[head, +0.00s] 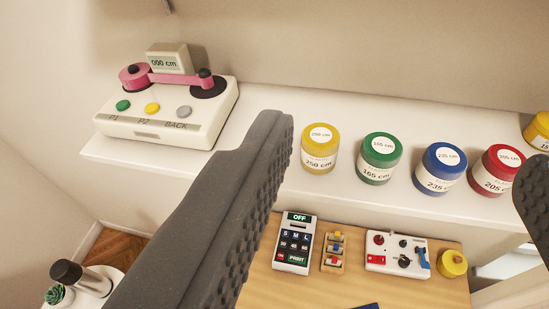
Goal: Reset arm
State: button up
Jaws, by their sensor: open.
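My gripper (405,165) is open and shows close to the camera. One dark ridged finger reaches up through the middle of the view. Part of the other finger is at the right edge. Nothing is held between them. The fingers appear in front of a white shelf and a wooden desk, and I see no contact with either.
The white shelf (265,120) holds a measuring machine (165,110) at left and jars: yellow (319,150), green (380,160), blue (440,170), red (497,172). Below, the desk (350,285) carries a keypad device (295,245) and a control box (398,255).

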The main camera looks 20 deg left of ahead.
notch_tip(320, 180, down, 7)
jog(key=b, duration=0.6)
jog(key=shift+b, duration=0.4)
